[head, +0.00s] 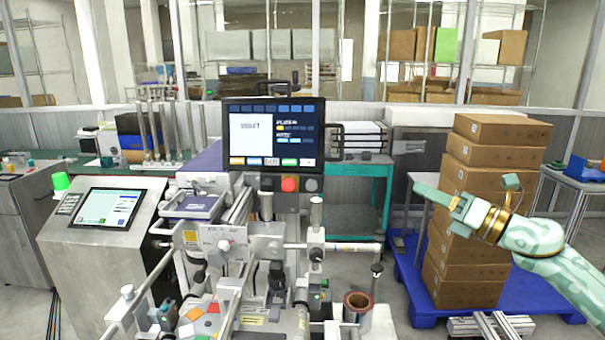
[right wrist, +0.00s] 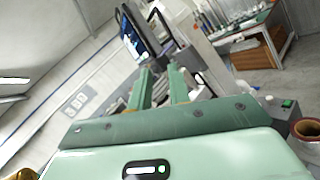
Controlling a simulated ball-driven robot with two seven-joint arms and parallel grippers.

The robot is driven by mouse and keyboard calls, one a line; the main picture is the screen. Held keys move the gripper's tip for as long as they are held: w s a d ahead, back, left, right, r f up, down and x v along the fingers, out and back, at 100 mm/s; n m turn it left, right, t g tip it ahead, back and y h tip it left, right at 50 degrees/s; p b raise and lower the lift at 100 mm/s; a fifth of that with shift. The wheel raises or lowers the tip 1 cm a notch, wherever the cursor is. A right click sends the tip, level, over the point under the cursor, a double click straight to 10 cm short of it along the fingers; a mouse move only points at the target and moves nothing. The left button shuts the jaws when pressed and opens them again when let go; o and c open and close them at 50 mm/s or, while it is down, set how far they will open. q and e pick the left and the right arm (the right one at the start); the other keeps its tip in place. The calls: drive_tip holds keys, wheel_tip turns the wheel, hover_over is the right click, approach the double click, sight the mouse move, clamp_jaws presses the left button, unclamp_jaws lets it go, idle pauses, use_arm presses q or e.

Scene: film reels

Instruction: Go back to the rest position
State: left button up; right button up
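My right gripper (head: 432,193) is at the right of the head view, on a pale green patterned arm that comes in from the right edge. It points left, in front of the stacked cardboard boxes (head: 478,180) in the picture, and touches nothing that I can see. In the right wrist view its two green fingers (right wrist: 160,80) stand apart with an empty gap between them. My left gripper and left arm do not show in the head view.
A machine with a monitor (head: 274,133) fills the middle, with a brown roll (head: 357,301) at its front right. A grey console (head: 102,210) stands left. The boxes stand on a blue pallet (head: 412,290). Space between monitor and right gripper looks open.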

drive_tip(key=s+a+f+m+t+h, duration=0.3)
drive_tip(key=a+f+m+t+h, duration=0.2)
drive_tip(key=f+m, duration=0.55)
drive_tip(key=s+d+f+m+h, duration=0.3)
drive_tip(key=s+f+m+h, duration=0.5)
drive_tip(key=m, duration=0.4)
drive_tip(key=s+d+f+m+g+h, duration=0.3)
drive_tip(key=s+d+f+m+g, duration=0.25)
drive_tip(key=s, duration=0.55)
drive_tip(key=s+d+f+m+g+h, duration=0.2)
drive_tip(key=s+f+m+g+h, duration=0.3)
drive_tip(key=s+f, duration=0.55)
drive_tip(key=s+a+f+g+y, duration=0.2)
drive_tip(key=s+f, duration=0.1)
drive_tip(key=f, duration=0.9)
drive_tip(key=s+a+f+g+y, duration=0.2)
drive_tip(key=s+a+f, duration=0.1)
drive_tip(key=f, duration=0.9)
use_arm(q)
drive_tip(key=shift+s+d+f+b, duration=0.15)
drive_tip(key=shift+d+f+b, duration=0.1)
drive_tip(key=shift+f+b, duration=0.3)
use_arm(e)
drive_tip(key=s+f+m+g+y, duration=0.2)
drive_tip(key=s+f+m+g, duration=0.1)
drive_tip(key=s+f, duration=1.4)
drive_tip(key=s, duration=0.3)
drive_tip(key=shift+s+f, duration=0.15)
drive_tip(key=shift+f, duration=0.15)
drive_tip(key=shift+d, duration=0.1)
